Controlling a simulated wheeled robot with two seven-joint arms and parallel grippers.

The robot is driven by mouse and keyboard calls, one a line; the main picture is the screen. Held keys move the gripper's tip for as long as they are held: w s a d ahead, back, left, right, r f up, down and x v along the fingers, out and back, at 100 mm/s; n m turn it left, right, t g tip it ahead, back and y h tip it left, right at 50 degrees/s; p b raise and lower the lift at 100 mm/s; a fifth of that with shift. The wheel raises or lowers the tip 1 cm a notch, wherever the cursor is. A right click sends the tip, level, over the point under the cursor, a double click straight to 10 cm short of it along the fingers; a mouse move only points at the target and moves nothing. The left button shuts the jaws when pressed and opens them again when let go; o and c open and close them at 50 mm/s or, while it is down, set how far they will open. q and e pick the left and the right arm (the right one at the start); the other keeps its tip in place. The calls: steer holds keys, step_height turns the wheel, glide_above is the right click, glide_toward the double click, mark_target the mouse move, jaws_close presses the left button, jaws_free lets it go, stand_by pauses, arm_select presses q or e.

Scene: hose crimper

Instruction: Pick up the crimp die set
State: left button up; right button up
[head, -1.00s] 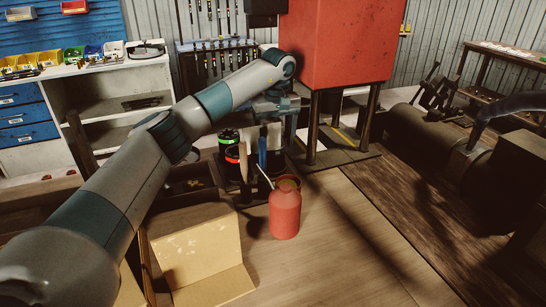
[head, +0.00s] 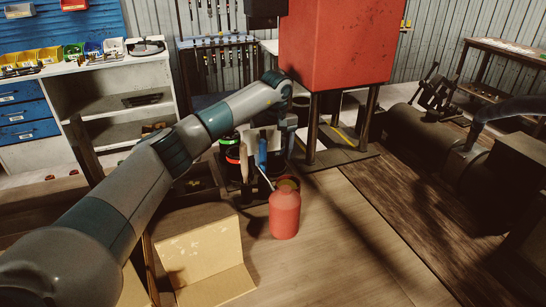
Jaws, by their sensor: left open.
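I take the crimp die set to be the dark cylinders with a green ring and a red ring (head: 231,153), standing in the middle of the head view behind the jar; I cannot be sure of this. My left arm reaches over from the lower left and partly covers them. My left gripper (head: 284,124) is open, just right of and above these cylinders, and its fingertips are mostly hidden behind tools. I cannot make out contact with anything. My right gripper does not show.
A red jar (head: 285,213) stands in front of the cylinders, with upright handled tools (head: 262,153) behind it. A large red cabinet (head: 335,45) stands on legs behind.

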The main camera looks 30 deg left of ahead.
arm_select(q)
steer(key=shift+c, duration=0.7)
steer(key=c, duration=1.5)
steer(key=shift+o, duration=0.2)
steer(key=shift+w+r, duration=0.1)
steer(key=shift+r, duration=0.1)
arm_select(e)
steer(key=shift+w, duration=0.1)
